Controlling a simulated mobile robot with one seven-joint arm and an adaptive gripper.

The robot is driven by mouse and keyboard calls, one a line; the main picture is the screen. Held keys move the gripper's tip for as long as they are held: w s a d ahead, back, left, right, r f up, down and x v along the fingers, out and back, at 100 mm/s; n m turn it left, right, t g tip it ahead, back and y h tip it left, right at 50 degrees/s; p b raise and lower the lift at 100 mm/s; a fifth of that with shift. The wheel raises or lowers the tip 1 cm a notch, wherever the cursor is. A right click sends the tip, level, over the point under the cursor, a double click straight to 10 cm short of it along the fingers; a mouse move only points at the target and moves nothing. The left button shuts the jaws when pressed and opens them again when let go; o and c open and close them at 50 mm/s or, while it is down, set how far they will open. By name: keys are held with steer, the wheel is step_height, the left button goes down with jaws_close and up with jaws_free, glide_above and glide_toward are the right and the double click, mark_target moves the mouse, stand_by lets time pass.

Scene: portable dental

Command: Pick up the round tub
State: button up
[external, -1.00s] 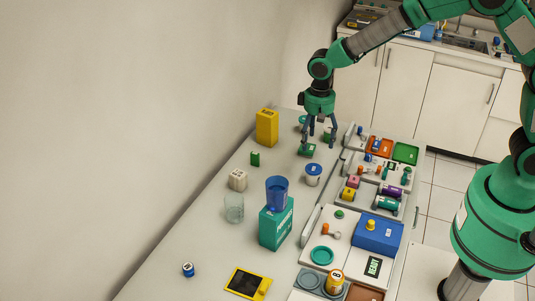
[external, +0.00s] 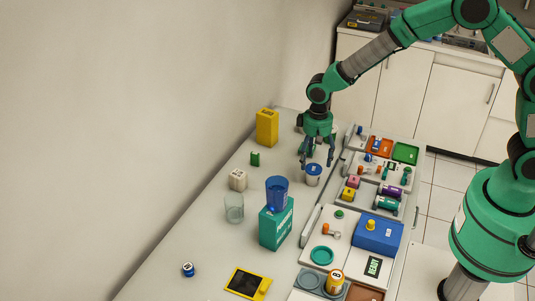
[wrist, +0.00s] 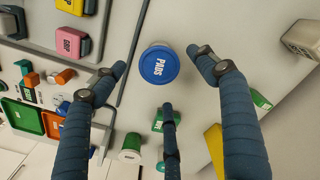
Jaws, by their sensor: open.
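The round tub (external: 313,176) is white with a blue lid and stands upright on the long pale table. In the wrist view its blue lid (wrist: 159,65), marked PADS, faces the camera and lies ahead of the fingers, between the two outer ones. My gripper (external: 317,163) is open and empty, its fingers pointing down just above and behind the tub in the external view. In the wrist view my gripper (wrist: 162,70) has its fingers spread, with a third finger pointing at the tub from below. Whether any finger touches the tub is unclear.
A green box (wrist: 176,121) lies close to the tub, partly behind a finger. A white cup with green (wrist: 132,145) is nearby. A yellow box (external: 267,127) stands farther back. Trays with coloured items (external: 371,209) line the right.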

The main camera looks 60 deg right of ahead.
mark_target(313, 168)
steer(key=shift+f, duration=0.15)
steer(key=shift+a+f+b, duration=0.1)
steer(key=shift+f+b, duration=0.75)
steer(key=shift+f, duration=1.65)
steer(key=c, duration=1.3)
steer(key=shift+r+p, duration=1.2)
steer(key=shift+r, duration=3.85)
